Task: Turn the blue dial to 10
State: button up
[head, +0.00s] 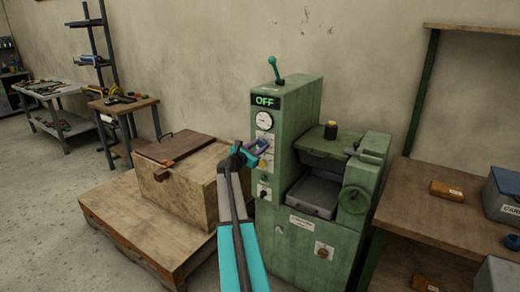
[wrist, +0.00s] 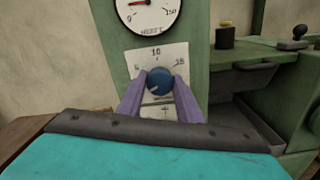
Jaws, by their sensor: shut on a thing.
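The blue dial (wrist: 160,79) sits on a white scale plate (wrist: 145,56) on the front of the green machine (head: 290,125). The plate has 10 printed at the top, what looks like 6 at left and 18 at right. A small pale mark shows on the dial's lower left; I cannot tell its exact reading. My gripper (wrist: 160,97) has its purple fingers shut on the dial, one on each side. In the head view my gripper (head: 262,150) is at the machine's left column and hides the dial.
A round gauge (wrist: 148,14) is above the dial, and a display (head: 265,101) reads OFF. A green lever (head: 275,68) stands on top. A wooden crate (head: 185,175) on a pallet is left of the arm. A workbench (head: 440,210) is at right.

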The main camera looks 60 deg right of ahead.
jog(key=m+b, duration=0.3)
jog(key=b, duration=0.2)
jog(key=m+b, duration=0.2)
jog(key=b, duration=0.1)
jog(key=shift+f+m, duration=0.3)
jog(key=shift+f, duration=0.05)
jog(key=m+b, duration=0.6)
jog(key=b, duration=0.2)
jog(key=m+b, duration=0.6)
jog(key=b, duration=0.2)
jog(key=shift+f, duration=0.1)
jog(key=m+b, duration=0.3)
jog(key=shift+b, duration=0.3)
jog(key=shift+m+b, duration=0.85)
jog(key=shift+m, duration=0.15)
jog(key=shift+r, duration=0.2)
jog(key=o, duration=1)
jog(key=shift+r, duration=0.1)
jog(key=shift+o, duration=0.2)
